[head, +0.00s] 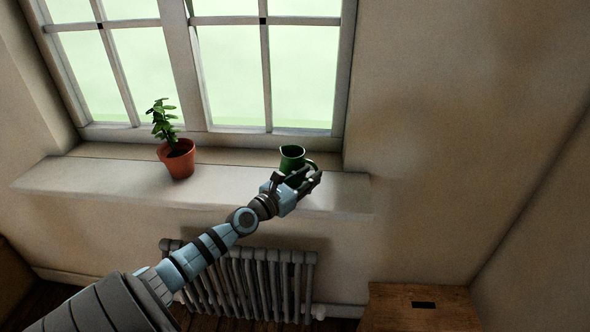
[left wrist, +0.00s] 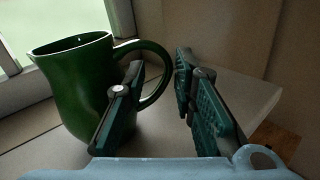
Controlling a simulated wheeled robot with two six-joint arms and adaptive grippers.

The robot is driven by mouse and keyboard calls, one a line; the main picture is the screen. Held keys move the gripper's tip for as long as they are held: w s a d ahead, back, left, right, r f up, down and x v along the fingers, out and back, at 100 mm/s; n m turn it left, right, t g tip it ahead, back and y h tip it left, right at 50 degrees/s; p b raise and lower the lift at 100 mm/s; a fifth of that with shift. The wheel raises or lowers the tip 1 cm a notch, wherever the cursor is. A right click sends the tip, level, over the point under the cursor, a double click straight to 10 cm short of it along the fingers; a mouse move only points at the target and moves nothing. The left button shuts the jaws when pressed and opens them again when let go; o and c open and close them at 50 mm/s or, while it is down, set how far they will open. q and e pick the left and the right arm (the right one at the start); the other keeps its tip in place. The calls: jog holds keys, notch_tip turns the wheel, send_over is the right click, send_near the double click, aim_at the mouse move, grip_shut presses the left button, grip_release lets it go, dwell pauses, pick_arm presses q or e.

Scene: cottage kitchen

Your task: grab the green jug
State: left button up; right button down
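The green jug (head: 291,158) stands upright on the windowsill near its right end. In the left wrist view the jug (left wrist: 75,85) fills the left side, with its looped handle (left wrist: 167,72) pointing right. My left gripper (head: 306,181) is at the handle side of the jug. In the left wrist view its two dark fingers (left wrist: 160,75) are spread apart. The outer part of the handle shows between the fingertips, and the left finger overlaps the handle's opening. I cannot tell whether either finger touches the jug. My right gripper is not in view.
A potted plant (head: 178,160) in a terracotta pot stands on the windowsill (head: 110,180), well left of the jug. The window is behind. A radiator (head: 250,285) is below the sill, and a wooden piece of furniture (head: 420,312) is at lower right.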

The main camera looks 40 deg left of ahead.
pick_arm(q)
jog(key=w, duration=0.3)
jog(key=shift+d, duration=0.1)
grip_shut()
